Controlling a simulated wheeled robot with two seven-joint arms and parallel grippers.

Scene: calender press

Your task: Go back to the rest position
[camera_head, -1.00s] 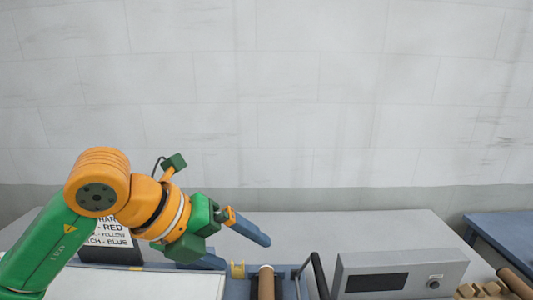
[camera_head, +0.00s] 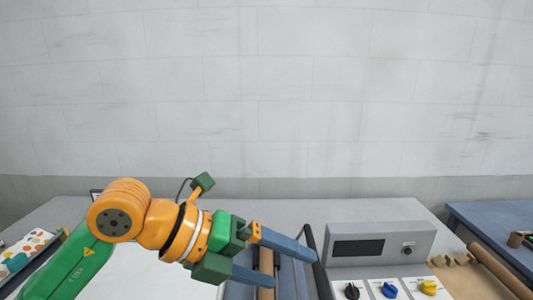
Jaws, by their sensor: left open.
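My left gripper (camera_head: 293,270) reaches in from the left on its green and orange arm. Its two blue-grey fingers are apart, with nothing seen between them but the machine behind. In the picture the fingers cross in front of the press's brown roller (camera_head: 266,259). I cannot tell how high above it they are. My right gripper is not in view.
A grey control box (camera_head: 379,246) with a dark display stands right of the roller. Black (camera_head: 352,292), blue (camera_head: 389,290) and yellow (camera_head: 429,287) knobs sit before it. A brown roll (camera_head: 500,270) lies at right. Patterned material (camera_head: 28,246) is at left.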

